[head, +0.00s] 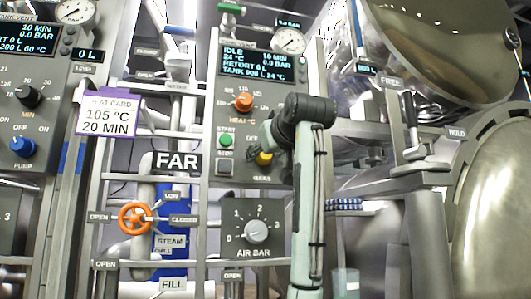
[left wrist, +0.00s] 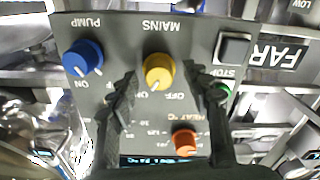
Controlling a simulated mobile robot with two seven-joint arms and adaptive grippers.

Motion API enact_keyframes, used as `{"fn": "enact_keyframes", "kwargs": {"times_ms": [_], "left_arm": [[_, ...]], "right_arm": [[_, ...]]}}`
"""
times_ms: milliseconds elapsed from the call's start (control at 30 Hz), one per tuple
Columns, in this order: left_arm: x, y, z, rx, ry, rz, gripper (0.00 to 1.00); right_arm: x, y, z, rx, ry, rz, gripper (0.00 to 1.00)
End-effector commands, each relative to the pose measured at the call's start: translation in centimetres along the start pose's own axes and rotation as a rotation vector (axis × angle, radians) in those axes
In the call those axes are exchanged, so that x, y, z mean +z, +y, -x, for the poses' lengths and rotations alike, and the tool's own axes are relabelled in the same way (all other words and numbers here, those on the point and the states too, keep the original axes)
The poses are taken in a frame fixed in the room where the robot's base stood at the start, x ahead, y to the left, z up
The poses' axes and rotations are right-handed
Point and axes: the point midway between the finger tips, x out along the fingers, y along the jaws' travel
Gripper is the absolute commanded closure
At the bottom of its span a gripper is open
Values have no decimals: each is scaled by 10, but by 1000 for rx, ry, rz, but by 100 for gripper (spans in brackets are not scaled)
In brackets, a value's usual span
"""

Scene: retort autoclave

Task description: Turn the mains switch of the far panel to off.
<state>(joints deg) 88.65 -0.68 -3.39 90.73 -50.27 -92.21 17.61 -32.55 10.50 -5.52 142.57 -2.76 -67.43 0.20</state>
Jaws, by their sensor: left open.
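The far panel (head: 285,75) stands in the middle of the head view, with a "FAR" sign beside it. Its yellow mains switch (head: 264,159) is mostly hidden behind my left gripper (head: 264,142). In the left wrist view the panel is upside down and the yellow mains switch (left wrist: 158,70) shows whole. Its white mark points down and slightly left, towards the partly hidden ON lettering; OFF is at the lower right. My left gripper (left wrist: 160,74) is open, one finger on each side of the switch. I cannot tell whether they touch it. My right gripper is not in view.
Below the panel are an air dial (head: 257,232) and an orange valve wheel (head: 135,217). A similar panel stands left.

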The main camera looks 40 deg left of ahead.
Motion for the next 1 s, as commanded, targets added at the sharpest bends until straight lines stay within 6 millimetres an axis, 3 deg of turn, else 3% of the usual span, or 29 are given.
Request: {"fn": "enact_keyframes", "kwargs": {"times_ms": [133, 400, 800, 1000], "left_arm": [[0, 0, -10, 0, 0, 0, 51], [0, 0, -11, 1, 0, 0, 52], [1, 0, -11, 0, -1, 0, 100], [0, 0, -10, 0, -1, 13, 100]], "right_arm": [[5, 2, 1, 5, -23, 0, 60], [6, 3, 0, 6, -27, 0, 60], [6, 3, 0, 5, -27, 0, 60], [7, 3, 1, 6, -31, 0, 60]]}}
